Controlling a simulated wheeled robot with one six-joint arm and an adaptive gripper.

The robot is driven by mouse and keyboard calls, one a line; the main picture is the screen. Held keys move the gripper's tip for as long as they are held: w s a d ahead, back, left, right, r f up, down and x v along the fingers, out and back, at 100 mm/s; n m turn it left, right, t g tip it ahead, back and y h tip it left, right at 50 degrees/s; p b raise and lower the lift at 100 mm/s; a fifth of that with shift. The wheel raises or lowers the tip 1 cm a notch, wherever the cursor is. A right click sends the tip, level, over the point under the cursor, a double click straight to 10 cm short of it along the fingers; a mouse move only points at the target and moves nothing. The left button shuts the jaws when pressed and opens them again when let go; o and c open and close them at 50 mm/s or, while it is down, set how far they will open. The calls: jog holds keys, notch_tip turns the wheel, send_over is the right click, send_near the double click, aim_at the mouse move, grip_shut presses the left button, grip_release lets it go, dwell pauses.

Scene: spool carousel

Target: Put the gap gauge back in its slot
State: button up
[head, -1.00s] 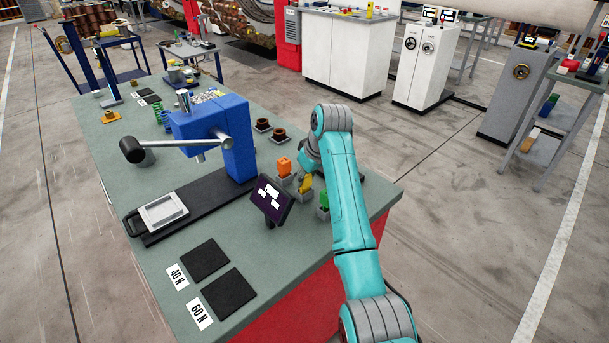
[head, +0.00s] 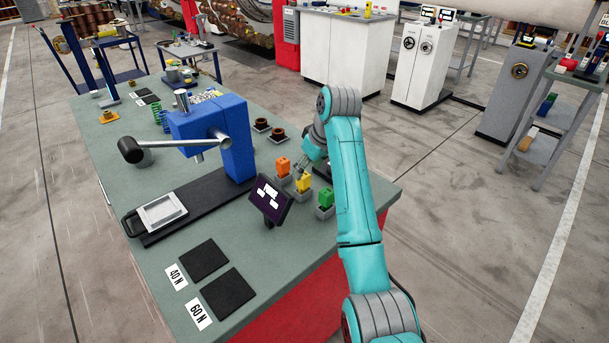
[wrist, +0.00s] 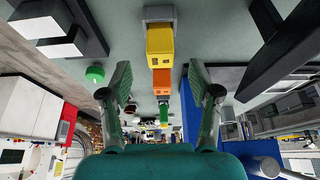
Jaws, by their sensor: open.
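Three coloured gauge blocks stand in a row in grey holders on the bench: an orange one (head: 283,163), a yellow one (head: 303,184) and a green one (head: 325,197). I cannot tell from labels which is the gap gauge. The yellow block sits upright in its grey holder (wrist: 158,13) and shows in the wrist view (wrist: 160,43), just ahead of my fingers. My gripper (wrist: 160,88) is open and empty, its fingertips apart on either side of the line of blocks. In the head view my gripper (head: 305,168) is just behind the yellow block, not visibly touching it.
A dark display (head: 270,200) stands in front of the holders. A blue press (head: 225,140) with a long lever is to the left. Two black pads (head: 228,293) lie at the bench's near end. Brown ringed parts (head: 277,134) sit behind.

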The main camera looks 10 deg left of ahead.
jog(key=v, duration=0.6)
jog(key=shift+r, duration=0.3)
jog(key=shift+d, duration=0.1)
jog(key=shift+s, duration=0.15)
